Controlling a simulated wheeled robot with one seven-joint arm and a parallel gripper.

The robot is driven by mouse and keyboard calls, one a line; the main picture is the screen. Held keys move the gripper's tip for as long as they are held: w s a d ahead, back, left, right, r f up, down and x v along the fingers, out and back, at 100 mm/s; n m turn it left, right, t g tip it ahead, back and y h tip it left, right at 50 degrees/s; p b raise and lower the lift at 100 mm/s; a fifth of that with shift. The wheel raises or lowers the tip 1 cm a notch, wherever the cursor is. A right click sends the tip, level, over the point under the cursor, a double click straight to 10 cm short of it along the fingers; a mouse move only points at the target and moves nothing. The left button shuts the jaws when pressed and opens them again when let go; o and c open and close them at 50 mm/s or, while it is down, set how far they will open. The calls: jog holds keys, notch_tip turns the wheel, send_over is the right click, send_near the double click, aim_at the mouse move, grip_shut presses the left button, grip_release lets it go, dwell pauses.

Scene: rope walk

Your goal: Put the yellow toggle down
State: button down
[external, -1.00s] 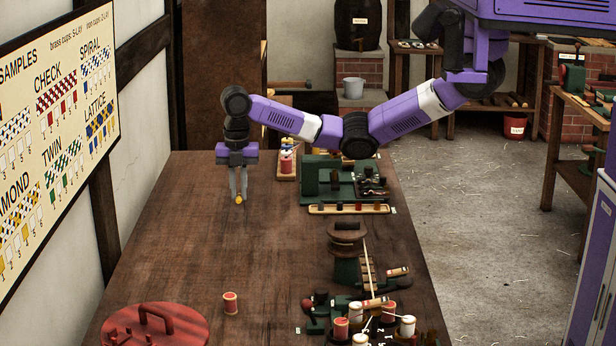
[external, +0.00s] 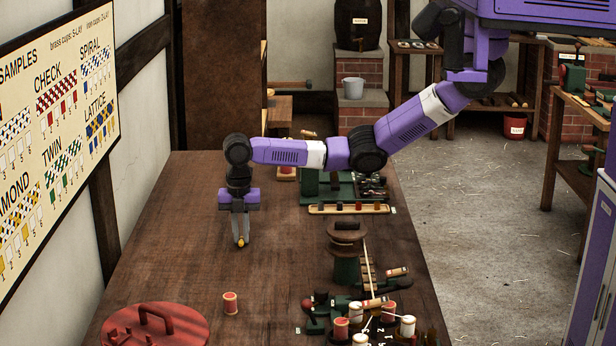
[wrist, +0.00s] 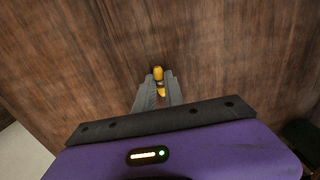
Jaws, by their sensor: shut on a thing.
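The yellow toggle (external: 241,240) is a small yellow piece between the fingertips of my gripper (external: 240,238). In the external view my gripper points straight down over the bare wooden tabletop (external: 180,215), left of the middle. In the wrist view the toggle (wrist: 158,74) sticks out past the two grey fingers, which are shut on it. The toggle is at or just above the wood; I cannot tell whether it touches. Part of it is hidden between the fingers.
A red spool (external: 230,303) stands nearer the camera, and a red round lid with a handle (external: 155,328) lies at the front left. A dark bollard-like post (external: 346,250) and several spools stand along the right side. The wood around my gripper is clear.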

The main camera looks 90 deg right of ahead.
aim_at(241, 238)
jog(key=shift+f, duration=0.15)
jog(key=c, duration=1.4)
grip_release()
jog(key=shift+c, duration=0.2)
notch_tip(241, 238, up, 12)
jog(key=b, duration=0.1)
jog(key=shift+r, duration=0.25)
